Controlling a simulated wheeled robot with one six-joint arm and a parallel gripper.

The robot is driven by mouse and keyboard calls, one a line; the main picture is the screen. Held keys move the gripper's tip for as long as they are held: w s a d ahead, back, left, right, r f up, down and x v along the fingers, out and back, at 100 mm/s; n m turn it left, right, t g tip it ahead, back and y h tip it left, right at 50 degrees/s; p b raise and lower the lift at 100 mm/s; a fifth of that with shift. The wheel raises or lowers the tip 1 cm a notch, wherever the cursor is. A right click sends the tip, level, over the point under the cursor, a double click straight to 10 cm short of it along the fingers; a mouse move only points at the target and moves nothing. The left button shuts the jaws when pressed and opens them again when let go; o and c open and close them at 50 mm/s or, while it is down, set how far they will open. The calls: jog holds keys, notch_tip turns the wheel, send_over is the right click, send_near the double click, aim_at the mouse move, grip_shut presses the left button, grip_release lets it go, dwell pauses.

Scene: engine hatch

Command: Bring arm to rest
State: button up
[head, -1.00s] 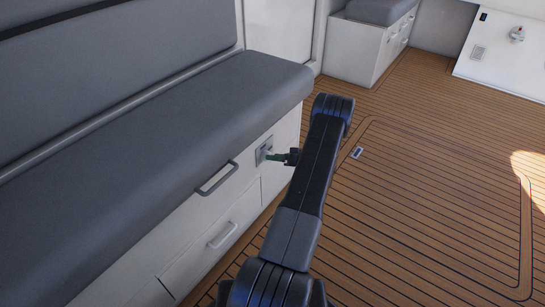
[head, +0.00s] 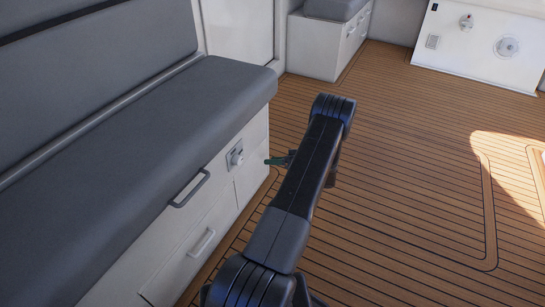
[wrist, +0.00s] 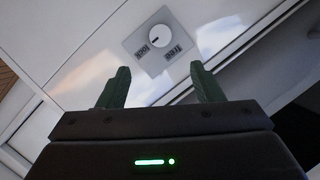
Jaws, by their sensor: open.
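My arm (head: 305,180) reaches forward over the deck in the head view. Beyond the fingers is a square plate with a round white knob (wrist: 158,36), lettered "lock" and "free". The same knob (head: 237,157) shows on the bench front in the head view, apart from the fingertips.
The grey cushioned bench (head: 150,125) with drawers and a handle (head: 190,189) runs along the left. A second cabinet (head: 315,48) stands at the back. A white panel (head: 470,45) with fittings is at the back right. The wooden deck (head: 420,150) is clear at right.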

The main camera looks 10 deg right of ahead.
aim_at(241, 160)
jog(key=b+x, duration=0.2)
jog(key=x, duration=1.2)
jog(key=shift+b, duration=0.4)
jog(key=shift+d, duration=0.1)
jog(key=shift+s, duration=0.1)
